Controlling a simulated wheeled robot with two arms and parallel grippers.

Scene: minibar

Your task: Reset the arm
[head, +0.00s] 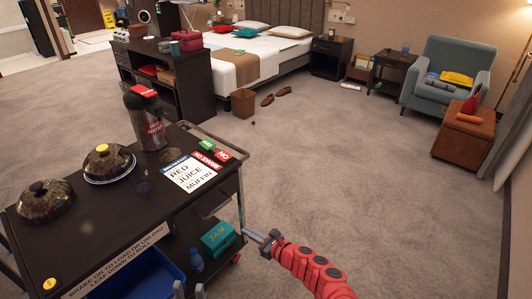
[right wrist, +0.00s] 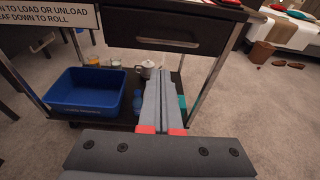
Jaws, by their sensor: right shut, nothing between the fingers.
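My right arm, red, reaches in from the bottom right of the head view. Its gripper (head: 262,240) is shut and empty, beside the right side of the dark cart (head: 85,215). In the right wrist view the two grey fingers (right wrist: 161,100) lie together, pointing toward the cart's lower shelf with nothing between them. My left gripper (head: 189,291) shows only as two grey fingertips at the bottom edge of the head view, apart and with nothing seen between them; the rest of that arm is out of frame.
The cart top carries two domed dishes (head: 108,162), a red-topped flask (head: 146,115) and an order card (head: 190,172). Carpet right of the cart is clear.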

